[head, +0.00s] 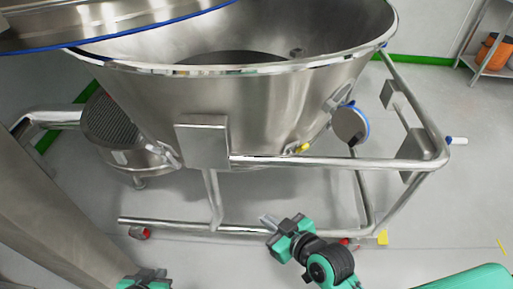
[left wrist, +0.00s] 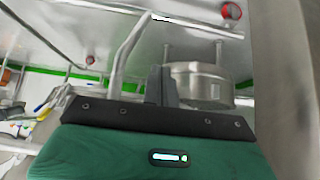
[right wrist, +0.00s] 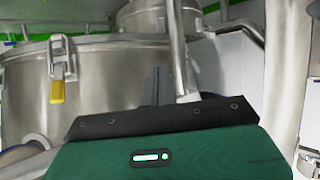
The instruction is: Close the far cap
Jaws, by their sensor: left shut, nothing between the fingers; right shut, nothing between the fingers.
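A round steel cap with a blue rim (head: 350,124) stands open at the right side of the large steel bowl (head: 270,110), behind the frame rail. A yellow-tipped clamp (head: 301,148) sits on the bowl's lower wall; a yellow-handled clamp also shows in the right wrist view (right wrist: 57,88). My right gripper (head: 268,220) is shut and empty, in front of the lower frame rail, apart from the cap. My left gripper (head: 145,278) is at the bottom edge, partly cut off; its shut, empty fingers show in the left wrist view (left wrist: 160,85).
A large lid with a blue rim (head: 130,38) hangs over the upper left. Steel frame rails (head: 330,162) run across in front of the bowl. A short drum with a mesh top (head: 110,125) is at left. A steel column (head: 60,205) stands nearer.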

